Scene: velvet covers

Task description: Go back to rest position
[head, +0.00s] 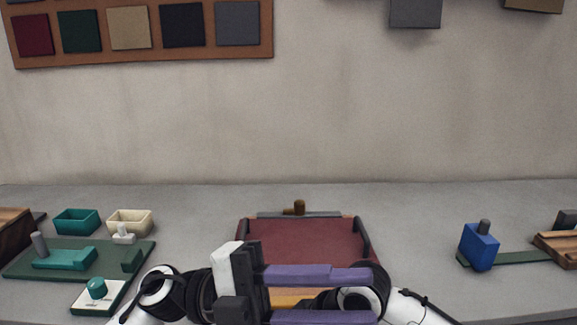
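My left gripper (375,296) is at the bottom middle, with two purple fingers pointing right. The fingers are apart, and I see nothing clearly held between them. They are in front of a dark red panel (305,241) in a dark frame and hide its lower part. My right arm's wrist shows at the bottom, just right of centre, partly behind the purple fingers. I cannot make out the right gripper's fingers.
A green board (50,262) with teal parts, a teal bin (76,221) and a cream bin (130,220) stand left. A teal-knobbed box (98,294) is nearer. A blue block (479,247) stands right. Wall swatches (128,27) hang above.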

